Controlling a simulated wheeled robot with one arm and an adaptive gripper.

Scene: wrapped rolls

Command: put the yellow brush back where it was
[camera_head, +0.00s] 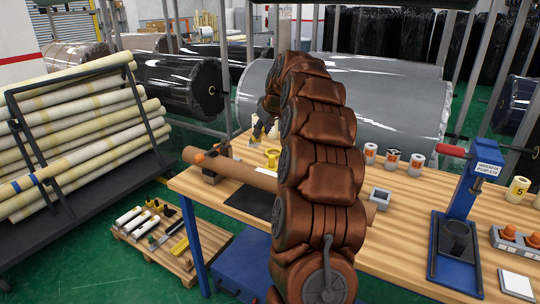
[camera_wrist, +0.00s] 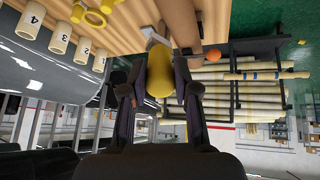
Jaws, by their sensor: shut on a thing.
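My gripper (camera_wrist: 160,92) is shut on the yellow brush (camera_wrist: 160,72), whose rounded yellow body sits between the two dark fingers in the wrist view. A pale end of it points towards the wooden table (camera_wrist: 120,35). I cannot tell whether the brush touches the table.
A blue press (camera_head: 465,210) stands right. A pallet (camera_head: 165,262) holds several tools on the floor.

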